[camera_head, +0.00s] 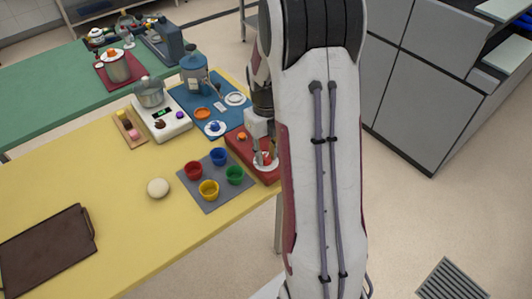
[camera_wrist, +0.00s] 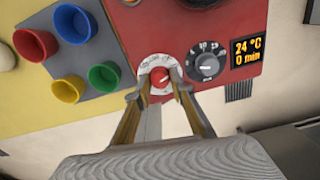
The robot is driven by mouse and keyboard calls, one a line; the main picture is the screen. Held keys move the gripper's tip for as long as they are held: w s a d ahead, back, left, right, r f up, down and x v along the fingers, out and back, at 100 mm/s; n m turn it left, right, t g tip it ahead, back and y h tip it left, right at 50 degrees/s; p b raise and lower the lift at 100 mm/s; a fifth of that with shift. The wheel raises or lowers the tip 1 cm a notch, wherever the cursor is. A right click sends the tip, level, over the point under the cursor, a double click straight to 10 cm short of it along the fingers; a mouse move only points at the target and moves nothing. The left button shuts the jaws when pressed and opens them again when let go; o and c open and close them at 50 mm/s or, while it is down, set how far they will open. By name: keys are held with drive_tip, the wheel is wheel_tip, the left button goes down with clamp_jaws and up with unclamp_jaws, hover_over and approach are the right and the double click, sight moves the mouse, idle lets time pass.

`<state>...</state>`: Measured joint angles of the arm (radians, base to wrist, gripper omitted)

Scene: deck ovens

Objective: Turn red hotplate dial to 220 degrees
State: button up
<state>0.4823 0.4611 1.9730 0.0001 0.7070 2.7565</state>
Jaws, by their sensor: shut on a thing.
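The red hotplate (camera_wrist: 140,22) stands at the right edge of the yellow table; it also shows in the head view (camera_head: 238,148), partly hidden by my arm. On its front panel is a red dial (camera_wrist: 159,77) with a white scale ring. My gripper (camera_wrist: 160,82) is shut on the red dial, one finger on each side of it; it also shows in the head view (camera_head: 265,160). The display (camera_wrist: 247,50) reads 24 °C and 0 min. The dial's exact setting is too small to read.
A grey mat (camera_head: 213,203) with red, blue, green and yellow cups lies left of the hotplate. A white ball (camera_head: 158,188) and a brown tray (camera_head: 48,250) lie farther left. A white scale with a pot (camera_head: 150,92) and a blue mat (camera_head: 226,88) are behind. Floor is open right of the table.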

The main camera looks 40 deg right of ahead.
sight(266, 157)
drive_tip(key=shift+m, duration=0.3)
drive_tip(key=o, duration=1.1)
drive_tip(key=shift+o, duration=0.2)
drive_tip(key=shift+r, duration=3.7)
